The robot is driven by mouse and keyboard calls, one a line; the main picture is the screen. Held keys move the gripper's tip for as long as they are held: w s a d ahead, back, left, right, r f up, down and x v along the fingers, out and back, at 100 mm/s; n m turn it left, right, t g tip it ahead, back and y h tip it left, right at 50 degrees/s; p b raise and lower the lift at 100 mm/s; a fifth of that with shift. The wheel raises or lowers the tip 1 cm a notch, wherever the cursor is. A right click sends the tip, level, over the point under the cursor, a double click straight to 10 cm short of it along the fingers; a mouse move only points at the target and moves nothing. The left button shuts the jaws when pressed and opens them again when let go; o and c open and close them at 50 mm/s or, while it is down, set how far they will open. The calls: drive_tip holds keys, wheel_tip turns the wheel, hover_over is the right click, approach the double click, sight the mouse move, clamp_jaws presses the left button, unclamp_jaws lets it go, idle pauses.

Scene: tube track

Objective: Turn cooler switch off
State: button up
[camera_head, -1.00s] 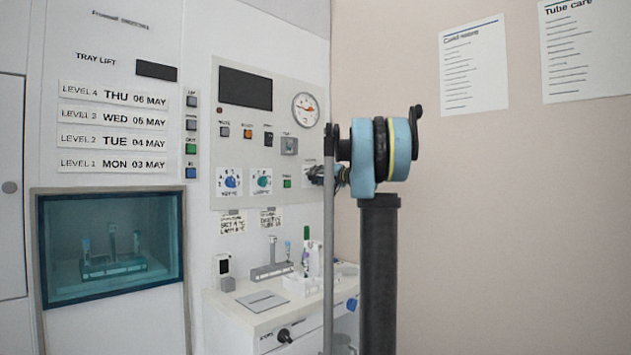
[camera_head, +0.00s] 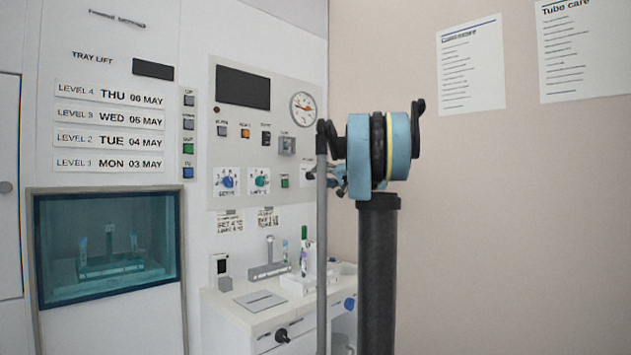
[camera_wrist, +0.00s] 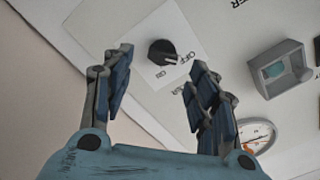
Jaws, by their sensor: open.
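A black rotary knob (camera_wrist: 162,52) sits on a white plate with OFF and ON lettering, on the grey panel. A label beside it is partly cut off, ending in "ER". In the wrist view my gripper (camera_wrist: 160,62) is open, its two blue-grey fingers apart, with the knob showing between and a little beyond the fingertips. Nothing is between the fingers, and they look clear of the knob.
A grey-framed square button (camera_wrist: 282,70) and a round gauge (camera_wrist: 256,136) are near the right finger in the wrist view. The panel (camera_head: 232,135) also holds two dials and several small buttons. Below is a white counter (camera_head: 240,302) with a tube rack (camera_head: 268,271).

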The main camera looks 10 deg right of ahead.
drive_tip(key=v, duration=0.6)
drive_tip(key=shift+s+d, duration=0.25)
